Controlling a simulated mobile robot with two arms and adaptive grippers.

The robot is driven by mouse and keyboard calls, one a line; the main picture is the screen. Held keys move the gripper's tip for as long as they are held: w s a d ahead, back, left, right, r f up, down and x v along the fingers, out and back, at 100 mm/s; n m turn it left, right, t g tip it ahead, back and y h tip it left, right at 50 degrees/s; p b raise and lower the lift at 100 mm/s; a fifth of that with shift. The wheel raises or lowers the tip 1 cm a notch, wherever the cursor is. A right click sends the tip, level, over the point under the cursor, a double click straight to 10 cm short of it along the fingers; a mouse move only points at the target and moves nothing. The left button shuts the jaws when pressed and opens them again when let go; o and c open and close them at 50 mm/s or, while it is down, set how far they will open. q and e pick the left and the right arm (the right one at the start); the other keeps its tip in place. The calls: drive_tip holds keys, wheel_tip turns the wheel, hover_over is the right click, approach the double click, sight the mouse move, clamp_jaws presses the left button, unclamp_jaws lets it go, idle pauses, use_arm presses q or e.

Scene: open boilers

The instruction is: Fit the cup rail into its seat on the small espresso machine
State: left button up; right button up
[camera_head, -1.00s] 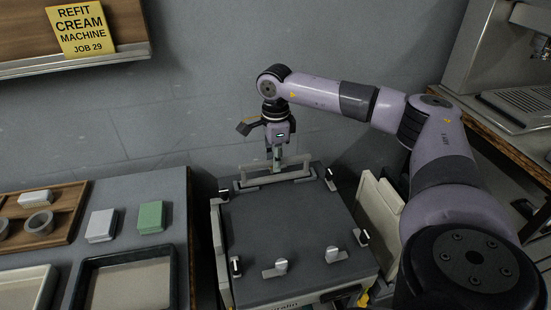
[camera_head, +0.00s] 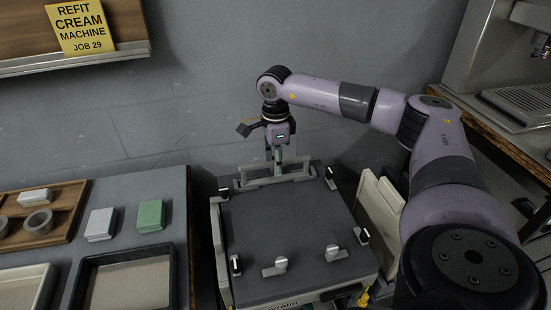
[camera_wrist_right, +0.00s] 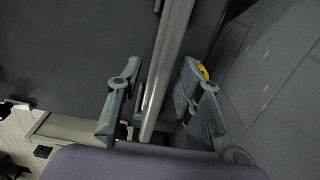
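The cup rail (camera_head: 298,176) is a pale grey bar along the back edge of the dark top of the small machine (camera_head: 290,225). It looks level there; whether its ends are fully seated is too small to tell. My right gripper (camera_head: 278,172) points down at the middle of the rail. In the right wrist view the fingers (camera_wrist_right: 160,97) straddle the rail (camera_wrist_right: 170,55), with gaps visible on both sides, so the gripper looks open. My left gripper is out of view.
Several small latches stand around the top, one at the front (camera_head: 281,266). On the left a grey table holds a wooden tray (camera_head: 72,205), a white block (camera_head: 101,224), a green block (camera_head: 151,216) and a dark tray (camera_head: 180,275). A larger steel machine (camera_head: 490,60) stands at right.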

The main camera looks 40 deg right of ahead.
drive_tip(key=shift+r, duration=0.1)
wheel_tip(320, 180, up, 12)
idle(0.5)
idle(0.5)
